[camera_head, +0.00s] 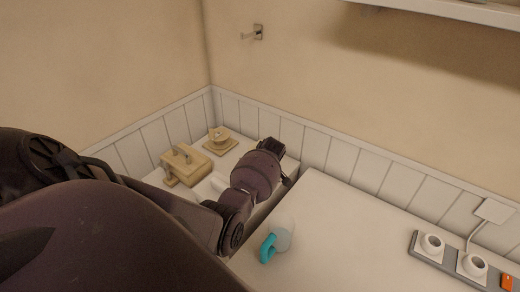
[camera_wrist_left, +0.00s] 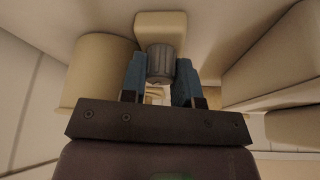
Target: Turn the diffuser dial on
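In the left wrist view a ridged grey cylindrical dial (camera_wrist_left: 162,63) sticks out from a cream block-shaped body (camera_wrist_left: 160,22). The two blue fingers of my left gripper (camera_wrist_left: 160,80) lie on either side of the dial, very close to its sides. I cannot tell whether they press on it. In the head view my left gripper (camera_head: 275,150) is at the end of the dark arm, over the gap beside the white counter near the back wall. The dial is hidden there. My right gripper is not in view.
A wooden box (camera_head: 187,165) and a smaller wooden piece (camera_head: 219,140) stand left of the gripper. A teal-handled item (camera_head: 268,248) lies on the white counter (camera_head: 335,220). A power strip (camera_head: 451,262) with white plugs is at right. A hook (camera_head: 256,32) is on the wall.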

